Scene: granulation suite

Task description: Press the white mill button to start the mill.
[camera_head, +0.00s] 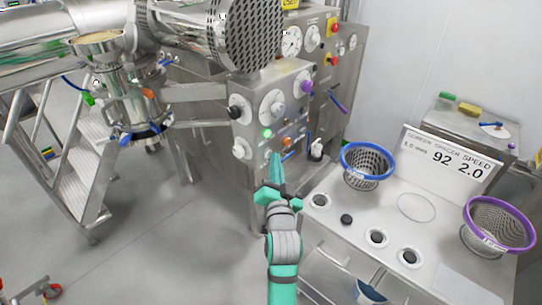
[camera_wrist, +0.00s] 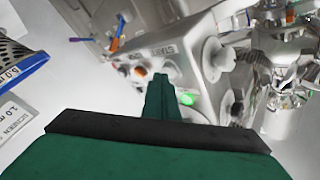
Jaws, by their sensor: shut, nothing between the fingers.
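The steel control panel (camera_head: 258,95) stands ahead, with dials, knobs and small buttons on its face. My gripper (camera_head: 276,160) is shut and empty, its narrow fingertips pointing at the lower part of this panel. In the wrist view my gripper (camera_wrist: 160,78) covers part of the panel face. A pale round button (camera_wrist: 172,71) shows just right of the fingertips there, under a label beginning "STAR". A lit green button (camera_wrist: 187,99) is close by; it also shows in the head view (camera_head: 267,133). I cannot tell whether the fingertips touch the panel or which button is the mill's.
A bench (camera_head: 330,222) at the right holds a blue-rimmed basket (camera_head: 367,165), a purple-rimmed basket (camera_head: 498,225) and a sign reading "92 2.0" (camera_head: 455,162). Metal steps (camera_head: 75,170) stand left; the floor between is open.

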